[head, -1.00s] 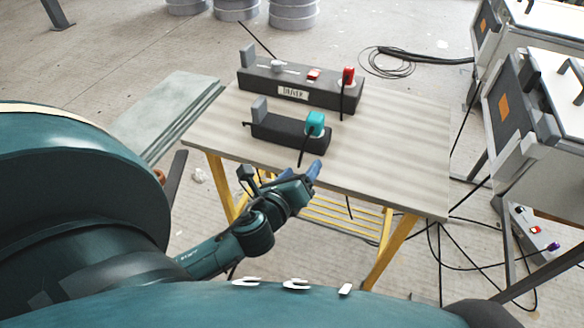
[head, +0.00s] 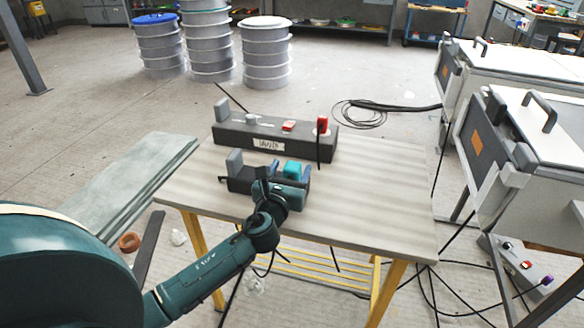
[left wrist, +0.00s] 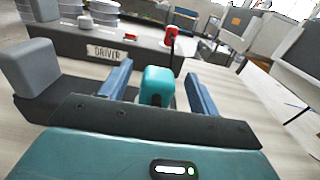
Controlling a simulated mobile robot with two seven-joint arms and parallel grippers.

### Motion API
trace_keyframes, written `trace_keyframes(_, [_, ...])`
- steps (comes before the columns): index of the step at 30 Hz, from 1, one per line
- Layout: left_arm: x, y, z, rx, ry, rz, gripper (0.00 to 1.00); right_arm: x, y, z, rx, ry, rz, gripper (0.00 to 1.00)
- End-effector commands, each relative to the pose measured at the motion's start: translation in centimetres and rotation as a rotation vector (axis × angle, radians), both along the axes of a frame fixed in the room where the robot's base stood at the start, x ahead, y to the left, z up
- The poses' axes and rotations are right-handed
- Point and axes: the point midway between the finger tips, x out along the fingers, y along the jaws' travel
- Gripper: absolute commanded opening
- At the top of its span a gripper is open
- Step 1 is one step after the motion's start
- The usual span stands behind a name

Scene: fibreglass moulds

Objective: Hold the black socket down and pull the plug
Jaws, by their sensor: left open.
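The smaller black socket block (head: 238,184) lies on the wooden table, with a grey upright piece at its left end. The teal plug (head: 292,169) sits in its right part. My left gripper (head: 289,171) reaches over the block from the front, open. In the left wrist view, its two blue fingers stand on either side of the teal plug (left wrist: 158,84), with gaps showing. Part of the black socket block (left wrist: 48,100) shows at the left there. My gripper body hides the block's front right in the head view. My right gripper is not in view.
Behind lies a longer dark socket block (head: 232,137) labelled DRIVER, with a red plug (head: 322,125) and cord. The table (head: 385,190) is clear to the right. Grey cabinets (head: 520,150) stand right of it. Cables lie on the floor.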

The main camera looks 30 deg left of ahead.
Motion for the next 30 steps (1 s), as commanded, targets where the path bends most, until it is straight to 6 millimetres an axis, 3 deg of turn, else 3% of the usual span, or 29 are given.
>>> trace_keyframes(6, [1.8, 0.4, -0.1, 0.0, 0.001, 0.0, 0.62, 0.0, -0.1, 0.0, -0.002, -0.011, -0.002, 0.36])
trace_keyframes(16, [2.0, 0.4, 0.0, -0.001, 0.001, -0.001, 0.61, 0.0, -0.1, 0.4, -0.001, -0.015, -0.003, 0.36])
trace_keyframes(30, [2.0, 0.5, -0.1, -0.001, 0.001, -0.001, 0.23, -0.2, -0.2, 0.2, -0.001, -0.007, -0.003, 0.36])
